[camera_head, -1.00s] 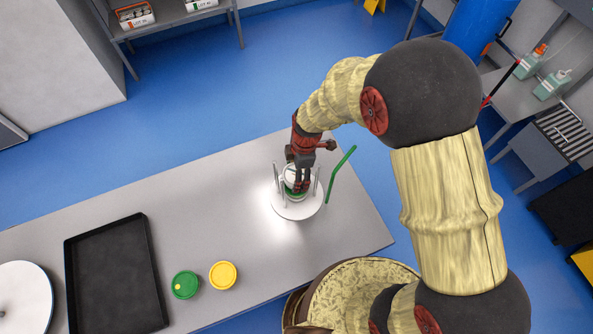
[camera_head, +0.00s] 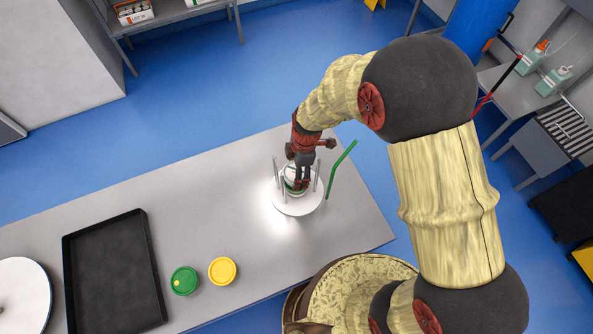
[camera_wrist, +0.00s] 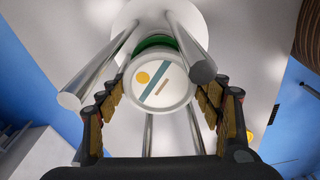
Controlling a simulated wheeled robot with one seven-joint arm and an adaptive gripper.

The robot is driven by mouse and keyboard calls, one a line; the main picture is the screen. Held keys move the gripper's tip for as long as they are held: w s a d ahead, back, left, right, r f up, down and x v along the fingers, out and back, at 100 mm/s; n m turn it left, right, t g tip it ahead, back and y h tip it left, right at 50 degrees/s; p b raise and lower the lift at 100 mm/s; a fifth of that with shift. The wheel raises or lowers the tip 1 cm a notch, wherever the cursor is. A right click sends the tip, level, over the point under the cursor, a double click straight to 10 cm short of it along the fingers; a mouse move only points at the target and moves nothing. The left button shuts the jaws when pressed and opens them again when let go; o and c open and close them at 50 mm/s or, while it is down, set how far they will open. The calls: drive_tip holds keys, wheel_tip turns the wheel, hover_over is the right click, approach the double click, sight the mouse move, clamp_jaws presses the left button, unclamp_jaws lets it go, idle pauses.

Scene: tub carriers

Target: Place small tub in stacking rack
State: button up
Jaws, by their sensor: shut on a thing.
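The stacking rack (camera_head: 300,208) is a white round base with several upright metal rods on the table. My gripper (camera_head: 301,184) reaches down among the rods from above. In the wrist view its fingers stand either side of a small white-topped tub (camera_wrist: 160,92) marked with a yellow dot and a blue stripe, and are shut on it. The tub is inside the ring of rods (camera_wrist: 186,45). A green band shows beneath or behind it; I cannot tell whether it belongs to this tub or another. The tub's underside is hidden, so contact below is unclear.
A green straight stick (camera_head: 341,169) stands or lies just right of the rack. A black tray (camera_head: 112,275) and a white disc (camera_head: 22,300) are at left. The table's middle is clear.

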drive_tip(key=shift+f, duration=0.3)
drive_tip(key=o, duration=1.5)
drive_tip(key=shift+r, duration=0.15)
wheel_tip(320, 180, up, 12)
drive_tip(key=d, duration=0.1)
drive_tip(key=shift+w+d, duration=0.15)
drive_tip(key=shift+d, duration=0.1)
